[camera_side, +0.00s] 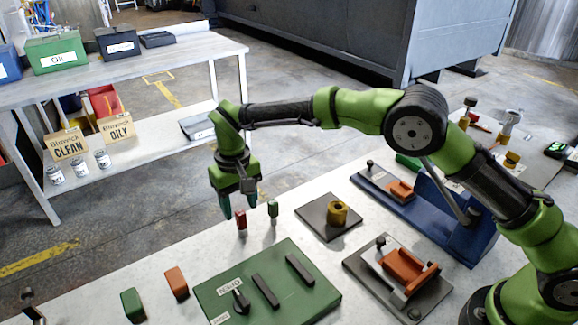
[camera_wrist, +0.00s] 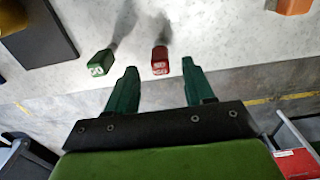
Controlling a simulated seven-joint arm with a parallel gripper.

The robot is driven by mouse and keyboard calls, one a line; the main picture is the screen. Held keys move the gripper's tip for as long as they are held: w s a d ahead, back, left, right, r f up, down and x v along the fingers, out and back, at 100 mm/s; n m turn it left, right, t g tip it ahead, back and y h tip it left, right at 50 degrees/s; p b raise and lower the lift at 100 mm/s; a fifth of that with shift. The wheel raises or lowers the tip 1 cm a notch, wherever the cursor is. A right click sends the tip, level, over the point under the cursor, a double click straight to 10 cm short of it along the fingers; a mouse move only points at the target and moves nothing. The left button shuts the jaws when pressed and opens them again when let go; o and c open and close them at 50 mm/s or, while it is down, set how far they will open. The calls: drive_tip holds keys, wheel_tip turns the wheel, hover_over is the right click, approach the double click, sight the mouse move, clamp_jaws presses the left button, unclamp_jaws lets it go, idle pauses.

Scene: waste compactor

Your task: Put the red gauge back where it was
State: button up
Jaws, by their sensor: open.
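The red gauge (camera_side: 241,222) is a small upright red block with pale markings, standing on the pale worktop near its far edge. It also shows in the wrist view (camera_wrist: 160,62), with white marks on its end. A similar green gauge (camera_side: 272,209) stands just right of it in the side view and to its left in the wrist view (camera_wrist: 100,64). My gripper (camera_side: 238,203) is open, pointing down over the red gauge. In the wrist view its fingertips lie left and right of the red gauge, with a gap on each side. Nothing is held.
A green board (camera_side: 268,285) with black bars lies in front. A grey plate with a yellow cylinder (camera_side: 338,211) is to the right, then an orange-topped fixture (camera_side: 405,270) and a blue base (camera_side: 470,235). Green (camera_side: 132,304) and orange (camera_side: 176,282) blocks stand front left.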

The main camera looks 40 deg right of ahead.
sight(241, 213)
drive_tip(key=s+d+r, duration=0.1)
drive_tip(key=d+r, duration=0.2)
drive_tip(key=r, duration=0.3)
drive_tip(key=s+d+r+t+y, duration=0.1)
drive_tip(key=d+r, duration=0.1)
drive_tip(key=r, duration=0.3)
drive_tip(key=s+d+r, duration=0.1)
drive_tip(key=d+r, duration=0.2)
drive_tip(key=r, duration=0.3)
drive_tip(key=s+d+r+m+t+y, duration=0.1)
drive_tip(key=s+d+r+m+t, duration=0.1)
drive_tip(key=s+d+r, duration=0.45)
drive_tip(key=s+d+f+m+t, duration=0.1)
drive_tip(key=s+d+f+t, duration=0.1)
drive_tip(key=s, duration=0.6)
drive_tip(key=s+d+f+m+t, duration=0.1)
drive_tip(key=s+d+f, duration=0.3)
drive_tip(key=s, duration=0.5)
drive_tip(key=shift+d+f+t, duration=0.3)
drive_tip(key=shift+d+t, duration=0.3)
drive_tip(key=shift+d, duration=0.55)
